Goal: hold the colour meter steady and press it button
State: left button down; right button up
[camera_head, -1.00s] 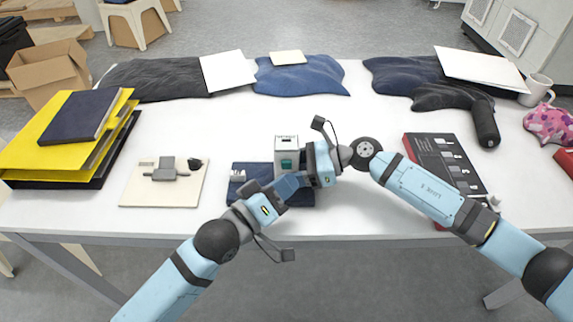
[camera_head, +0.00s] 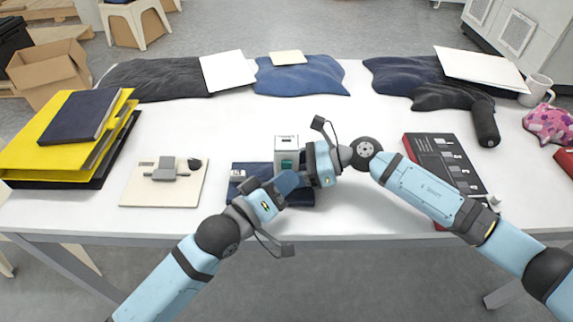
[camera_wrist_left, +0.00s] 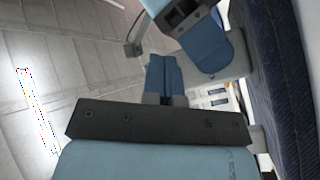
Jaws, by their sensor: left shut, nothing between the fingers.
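The colour meter (camera_head: 286,144) is a small pale upright box with a teal screen, standing at the table's middle on a folded dark blue denim cloth (camera_head: 300,198). My left gripper (camera_head: 290,183) is shut and empty, low in front of the meter; whether it touches the meter is hidden. Its closed blue fingers (camera_wrist_left: 163,75) also show in the left wrist view. My right gripper (camera_head: 309,165) is close against the meter's right side. Its fingertips are partly hidden, so its grip on the meter cannot be told. The meter's button is not clear.
A cream board (camera_head: 137,190) with a small grey device lies to the left, beside yellow binders (camera_head: 40,150). A black and red chart box (camera_head: 455,165) lies under my right arm. Dark cloths (camera_head: 300,80) line the back. White table between them is free.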

pick_arm(q)
jog(key=shift+w, duration=0.45)
dwell(0.6)
jog(key=shift+s, duration=0.9)
jog(key=s, duration=0.5)
dwell(0.4)
dwell(0.5)
pick_arm(e)
jog(key=o, duration=0.8)
